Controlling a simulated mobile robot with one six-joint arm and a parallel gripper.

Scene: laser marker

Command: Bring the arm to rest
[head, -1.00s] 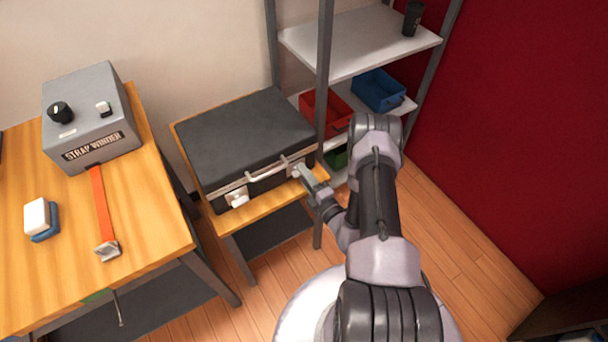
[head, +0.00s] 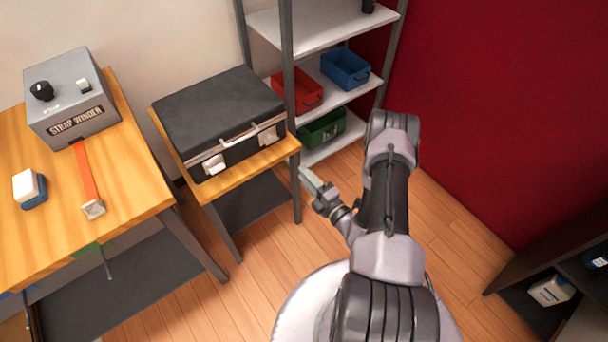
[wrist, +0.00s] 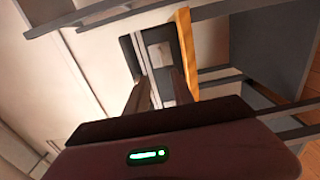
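My gripper (head: 310,181) is in front of and to the right of the black case (head: 215,112), apart from it, over the floor. In the wrist view, its two fingers (wrist: 160,84) stand apart with nothing held between them. The case lies shut on a small wooden stand (head: 250,172), its handle (head: 240,136) and two pale latches facing front. The left latch (head: 215,165) and the right latch (head: 268,134) both show. In the wrist view, part of the case front with a latch (wrist: 158,54) lies beyond the fingers.
A wooden table (head: 130,170) at left bears the strap winder (head: 70,95) and an eraser-like block (head: 29,188). A shelf rack (head: 350,100) with red, blue and green bins stands behind. A dark shelf (head: 520,280) is at right. Open floor lies around my gripper.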

